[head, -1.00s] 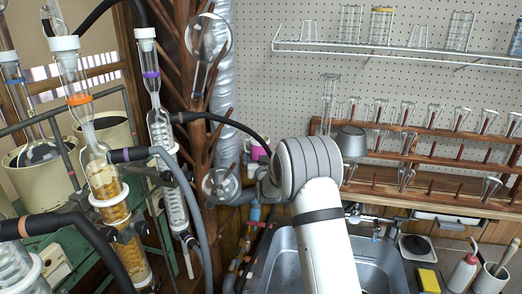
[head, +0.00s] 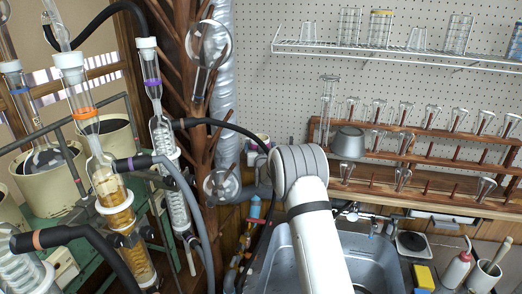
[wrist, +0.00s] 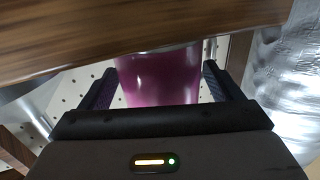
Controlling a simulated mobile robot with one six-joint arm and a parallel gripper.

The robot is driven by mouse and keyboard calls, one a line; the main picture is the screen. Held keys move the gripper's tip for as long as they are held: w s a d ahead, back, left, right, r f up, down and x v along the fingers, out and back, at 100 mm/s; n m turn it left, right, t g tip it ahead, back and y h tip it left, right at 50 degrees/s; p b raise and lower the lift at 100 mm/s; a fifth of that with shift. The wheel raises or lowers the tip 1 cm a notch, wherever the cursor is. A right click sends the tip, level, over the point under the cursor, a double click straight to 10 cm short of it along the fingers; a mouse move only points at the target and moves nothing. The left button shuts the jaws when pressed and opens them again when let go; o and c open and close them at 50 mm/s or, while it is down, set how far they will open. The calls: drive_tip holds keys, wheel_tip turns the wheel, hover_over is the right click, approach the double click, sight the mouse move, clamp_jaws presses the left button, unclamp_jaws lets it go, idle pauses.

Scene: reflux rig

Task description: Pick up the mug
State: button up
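A glossy magenta-purple mug (wrist: 160,78) shows in the wrist view between the two dark fingers of my gripper (wrist: 159,72). The fingers are spread on either side of it. Narrow gaps with pegboard behind show beside the mug nearer the palm; contact at the fingertips cannot be made out. A brown wooden board hides part of the mug, and no handle shows. In the head view my white arm reaches toward the wall beside the silver duct, and my gripper and the mug are largely hidden around the arm's end.
The wooden board (wrist: 120,32) crosses close in front of my gripper. A silver duct (head: 228,100) and a brown branching stand with glassware are left of my arm. A metal sink (head: 370,262) lies below.

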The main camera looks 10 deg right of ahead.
drive_tip(key=c, duration=1)
wheel_tip(320, 180, up, 10)
drive_tip(key=b, duration=0.3)
